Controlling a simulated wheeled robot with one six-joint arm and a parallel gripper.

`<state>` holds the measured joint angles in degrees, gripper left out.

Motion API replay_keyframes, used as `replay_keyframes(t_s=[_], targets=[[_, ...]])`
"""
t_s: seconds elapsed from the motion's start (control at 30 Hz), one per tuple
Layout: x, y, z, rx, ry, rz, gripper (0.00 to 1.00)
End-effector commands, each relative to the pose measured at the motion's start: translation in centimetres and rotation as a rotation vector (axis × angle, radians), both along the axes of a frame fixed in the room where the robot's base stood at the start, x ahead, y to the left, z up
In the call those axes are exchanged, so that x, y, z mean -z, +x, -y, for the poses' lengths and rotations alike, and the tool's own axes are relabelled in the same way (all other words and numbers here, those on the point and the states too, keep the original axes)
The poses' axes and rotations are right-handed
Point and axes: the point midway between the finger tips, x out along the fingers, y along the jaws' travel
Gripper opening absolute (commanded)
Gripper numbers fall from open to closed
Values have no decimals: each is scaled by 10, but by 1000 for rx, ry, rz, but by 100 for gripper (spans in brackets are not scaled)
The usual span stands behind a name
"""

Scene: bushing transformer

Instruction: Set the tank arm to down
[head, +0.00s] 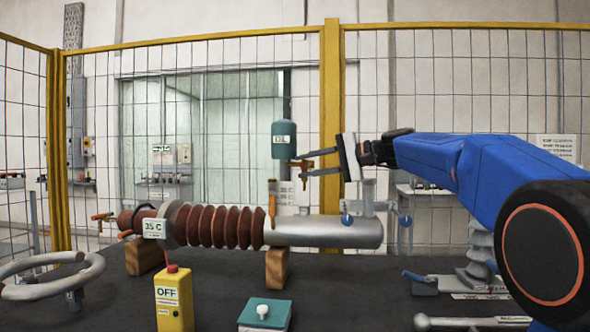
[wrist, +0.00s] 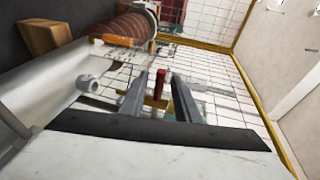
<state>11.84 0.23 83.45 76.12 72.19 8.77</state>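The teal oil tank (head: 284,140) stands upright above the bushing. A small orange-brown arm (head: 304,175) sits below and right of it, beside my gripper's lower finger. I take this to be the tank arm. In the wrist view a red upright lever (wrist: 159,84) with an orange-yellow crosspiece (wrist: 155,101) shows between the fingers, apparently the same arm. My gripper (head: 296,163) comes from the right with its two fingers apart. It also shows in the wrist view (wrist: 158,80), with a gap around the lever. I cannot tell whether either finger touches it.
The ribbed brown bushing (head: 225,226) with its silver tube (head: 330,231) lies on wooden blocks below. Another orange lever (head: 272,204) stands on it. A yellow OFF box (head: 174,300) and a teal button box (head: 265,314) sit in front. A yellow-framed fence (head: 332,100) stands behind.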

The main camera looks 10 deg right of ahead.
Motion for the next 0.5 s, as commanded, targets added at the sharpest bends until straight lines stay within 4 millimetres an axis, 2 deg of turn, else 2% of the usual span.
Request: replay_keyframes(t_s=[0.1,0.5], targets=[[-4,-11,20,3,0,1,30],[-17,-46,76,2,-1,0,30]])
